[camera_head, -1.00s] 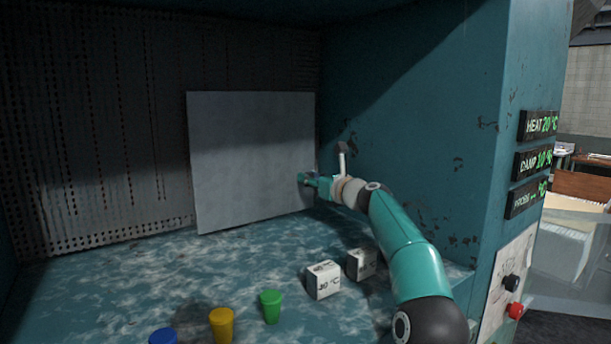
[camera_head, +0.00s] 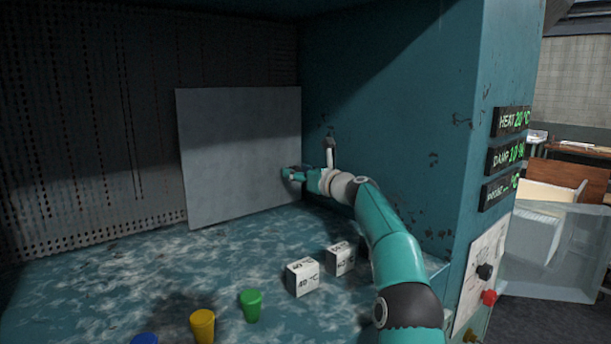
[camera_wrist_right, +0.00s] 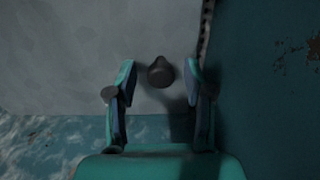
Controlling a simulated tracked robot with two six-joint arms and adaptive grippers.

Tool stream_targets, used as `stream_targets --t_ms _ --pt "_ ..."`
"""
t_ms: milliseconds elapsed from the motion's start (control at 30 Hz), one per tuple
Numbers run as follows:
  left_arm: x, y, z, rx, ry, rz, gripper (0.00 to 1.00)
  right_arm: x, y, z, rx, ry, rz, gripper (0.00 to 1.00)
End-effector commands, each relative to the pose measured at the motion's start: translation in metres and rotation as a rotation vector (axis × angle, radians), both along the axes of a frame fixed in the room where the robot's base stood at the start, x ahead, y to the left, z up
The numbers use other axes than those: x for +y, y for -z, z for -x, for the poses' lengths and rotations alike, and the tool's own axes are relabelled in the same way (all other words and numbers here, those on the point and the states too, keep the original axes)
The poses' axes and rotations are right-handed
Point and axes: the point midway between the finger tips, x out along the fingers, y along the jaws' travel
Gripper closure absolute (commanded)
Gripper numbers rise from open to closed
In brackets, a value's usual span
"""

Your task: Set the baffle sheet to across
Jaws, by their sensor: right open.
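The baffle sheet (camera_head: 235,150) is a flat grey panel standing upright on the chamber floor. It stands in front of the perforated wall, its right edge close to the teal side wall. In the right wrist view the sheet (camera_wrist_right: 65,60) fills the upper left and carries a small dark knob (camera_wrist_right: 160,72). My right gripper (camera_head: 286,173) is at the sheet's right edge. In the right wrist view its fingers (camera_wrist_right: 160,88) are open, one on each side of the knob in the picture. I cannot tell whether they touch it. My left gripper is out of view.
Two white marked cubes (camera_head: 302,277) (camera_head: 340,258) sit on the floor beside my right arm. Green (camera_head: 250,305), yellow (camera_head: 202,326) and blue (camera_head: 145,339) cups stand at the front. The teal side wall (camera_head: 390,110) is close on the right. Floor left of the cups is clear.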

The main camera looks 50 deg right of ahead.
Motion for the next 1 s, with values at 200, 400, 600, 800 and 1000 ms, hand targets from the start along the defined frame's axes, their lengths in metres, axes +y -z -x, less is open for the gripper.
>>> stream_targets --t_ms 200,400,600,800,1000 --pt "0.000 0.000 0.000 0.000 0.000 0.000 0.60 0.002 -0.001 0.010 0.001 0.000 0.000 0.48" --pt "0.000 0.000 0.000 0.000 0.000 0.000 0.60 0.007 0.000 0.030 0.002 0.003 -0.001 0.48" --pt "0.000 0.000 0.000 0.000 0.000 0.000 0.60 0.016 0.000 0.062 0.001 0.004 0.000 0.48" --pt "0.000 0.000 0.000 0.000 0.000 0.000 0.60 0.024 0.000 0.094 0.001 0.004 0.000 0.48" --pt "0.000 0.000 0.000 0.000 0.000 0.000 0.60 0.029 0.001 0.112 0.000 0.002 0.001 0.48"
